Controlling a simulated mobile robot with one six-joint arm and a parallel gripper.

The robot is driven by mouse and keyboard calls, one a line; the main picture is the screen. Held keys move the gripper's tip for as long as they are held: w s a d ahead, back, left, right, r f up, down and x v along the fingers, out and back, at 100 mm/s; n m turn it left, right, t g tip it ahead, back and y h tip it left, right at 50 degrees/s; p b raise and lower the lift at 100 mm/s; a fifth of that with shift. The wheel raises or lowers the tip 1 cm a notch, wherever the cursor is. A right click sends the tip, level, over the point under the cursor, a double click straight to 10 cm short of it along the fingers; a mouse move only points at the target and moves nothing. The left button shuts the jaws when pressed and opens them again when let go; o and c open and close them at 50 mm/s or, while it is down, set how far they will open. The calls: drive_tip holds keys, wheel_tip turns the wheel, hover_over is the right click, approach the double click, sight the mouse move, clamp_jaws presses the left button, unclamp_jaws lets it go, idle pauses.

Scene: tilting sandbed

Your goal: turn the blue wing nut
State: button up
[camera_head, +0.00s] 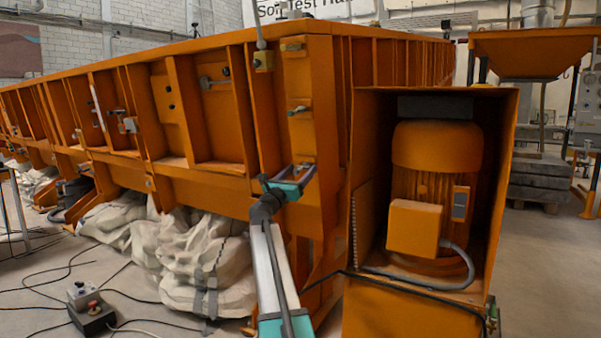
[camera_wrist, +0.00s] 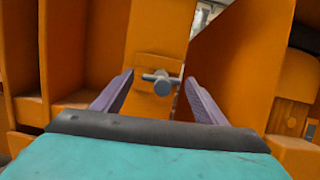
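A bluish-grey wing nut (camera_wrist: 162,82) with a crossbar on a round stem sits on a small orange plate on the sandbed's orange frame. In the wrist view it shows between and beyond my gripper's fingers, apart from both. My gripper (camera_wrist: 160,92) is open and empty, its two purple fingers wide apart. In the head view my gripper (camera_head: 292,176) is at the corner post of the frame. A small bluish-grey crossbar fitting (camera_head: 299,110) shows higher on that post. I cannot tell which fitting in the head view is the one in the wrist view.
An orange housing with a motor (camera_head: 437,170) stands close to the right of my arm. White sacks (camera_head: 205,260) lie under the frame. A control box (camera_head: 88,309) and loose cables lie on the floor at left. A metal rod fitting (camera_head: 263,58) is above.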

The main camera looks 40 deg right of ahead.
idle(0.3)
drive_tip(key=shift+p+v, duration=0.35)
drive_tip(key=shift+v, duration=0.75)
drive_tip(key=p+v, duration=0.2)
drive_tip(key=v, duration=0.9)
drive_tip(key=shift+a, duration=0.3)
